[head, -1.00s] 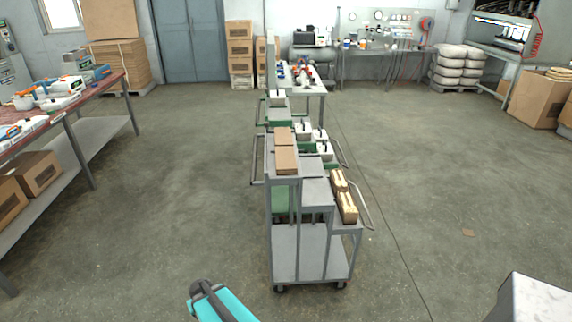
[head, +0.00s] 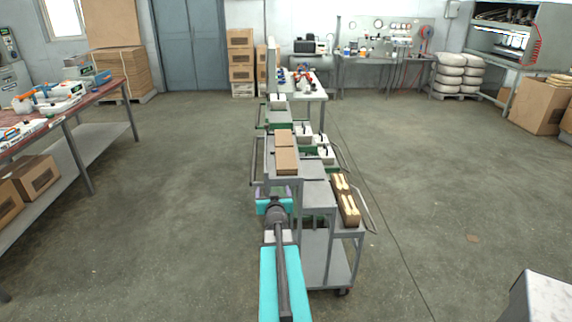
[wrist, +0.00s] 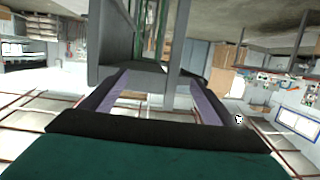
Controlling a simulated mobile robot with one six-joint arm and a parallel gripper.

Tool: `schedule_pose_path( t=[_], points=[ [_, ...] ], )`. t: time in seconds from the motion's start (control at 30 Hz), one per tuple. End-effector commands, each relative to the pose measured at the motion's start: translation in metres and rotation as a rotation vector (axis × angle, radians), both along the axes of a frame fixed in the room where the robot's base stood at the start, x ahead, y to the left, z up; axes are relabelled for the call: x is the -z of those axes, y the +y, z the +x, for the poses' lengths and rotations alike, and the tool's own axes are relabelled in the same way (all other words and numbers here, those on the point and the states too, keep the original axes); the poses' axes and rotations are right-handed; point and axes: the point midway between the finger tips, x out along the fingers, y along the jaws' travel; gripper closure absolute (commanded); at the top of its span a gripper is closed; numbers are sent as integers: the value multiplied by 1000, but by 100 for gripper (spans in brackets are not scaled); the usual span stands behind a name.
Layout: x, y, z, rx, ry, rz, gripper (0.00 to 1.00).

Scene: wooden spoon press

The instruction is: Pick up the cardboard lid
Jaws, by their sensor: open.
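Two brown cardboard lids lie flat, end to end, on the upper left shelf of a grey stepped cart: the near lid (head: 287,160) and the far lid (head: 284,138). My gripper (head: 273,190) is at the cart's near end, below and in front of the near lid, apart from it. In the wrist view my gripper (wrist: 158,82) is open, with grey cart parts showing beyond and between its fingers. I cannot make out a lid in the wrist view.
The grey cart (head: 316,193) has lower shelves to the right. Two open cardboard boxes with pale wooden pieces, the near box (head: 349,209) and far box (head: 340,183), stand there. White devices (head: 325,153) stand farther back.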

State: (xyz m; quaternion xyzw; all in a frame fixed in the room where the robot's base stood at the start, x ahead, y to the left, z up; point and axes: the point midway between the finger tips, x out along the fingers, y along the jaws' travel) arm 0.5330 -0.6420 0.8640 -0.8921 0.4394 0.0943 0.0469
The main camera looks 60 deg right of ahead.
Motion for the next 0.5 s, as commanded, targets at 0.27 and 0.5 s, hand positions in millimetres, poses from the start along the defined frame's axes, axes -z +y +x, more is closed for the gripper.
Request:
schedule_pose_path(
  t=[0.27, 0.5],
  points=[
    [-52, -43, -35, 31, -86, -116, 20],
    [-60, -48, -39, 34, -97, -132, 20]
  ],
)
